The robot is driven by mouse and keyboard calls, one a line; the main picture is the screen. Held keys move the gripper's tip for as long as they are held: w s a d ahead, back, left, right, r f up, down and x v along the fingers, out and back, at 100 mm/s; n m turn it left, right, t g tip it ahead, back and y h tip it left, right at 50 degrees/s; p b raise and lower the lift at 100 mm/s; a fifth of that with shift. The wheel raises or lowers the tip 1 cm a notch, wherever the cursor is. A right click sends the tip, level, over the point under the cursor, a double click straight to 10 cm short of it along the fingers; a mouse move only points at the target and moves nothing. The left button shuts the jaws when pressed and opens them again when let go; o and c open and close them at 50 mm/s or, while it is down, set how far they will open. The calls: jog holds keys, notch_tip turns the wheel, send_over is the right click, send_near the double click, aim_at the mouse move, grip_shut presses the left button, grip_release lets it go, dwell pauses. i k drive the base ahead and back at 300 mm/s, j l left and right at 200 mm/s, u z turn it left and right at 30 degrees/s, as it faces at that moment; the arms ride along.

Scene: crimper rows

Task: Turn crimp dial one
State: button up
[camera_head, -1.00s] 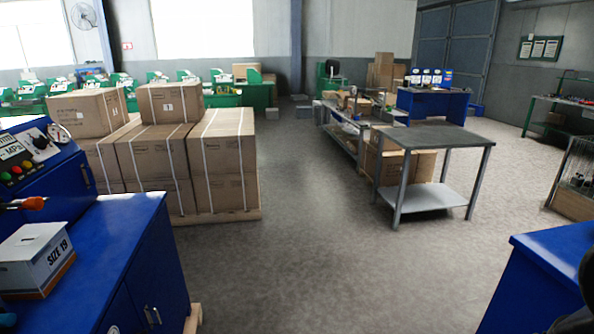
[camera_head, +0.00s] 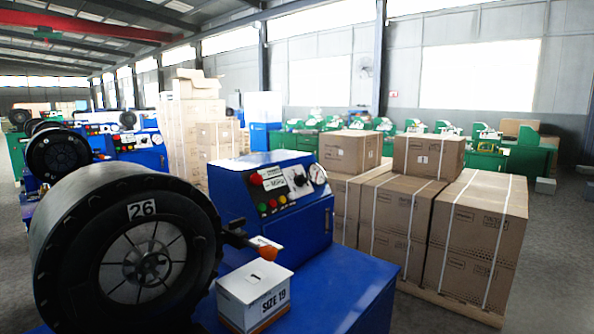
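A blue crimper machine stands close in front. Its big black round head (camera_head: 130,255) carries a white plate reading 26. Its sloped blue control panel (camera_head: 275,195) faces me at the middle, with a dark dial knob (camera_head: 299,181) beside a round white gauge (camera_head: 318,175). A white label and several red, green and yellow buttons sit to the left of the knob. The knob is too small to read its setting, and no marking tells me which dial is one. My gripper is not in view.
A white box marked SIZE 19 (camera_head: 255,295) sits on the blue bench top, near an orange-tipped lever (camera_head: 266,254). Stacked cartons (camera_head: 470,230) on a pallet stand to the right. More black-headed crimpers (camera_head: 58,155) line up behind at left. Grey floor (camera_head: 555,270) is open at far right.

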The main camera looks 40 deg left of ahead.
aim_at(299, 180)
jog(key=i, duration=1.7)
jog(key=i+u, duration=0.35)
jog(key=i+l+u, duration=0.15)
jog(key=i+u, duration=0.2)
jog(key=i, duration=0.1)
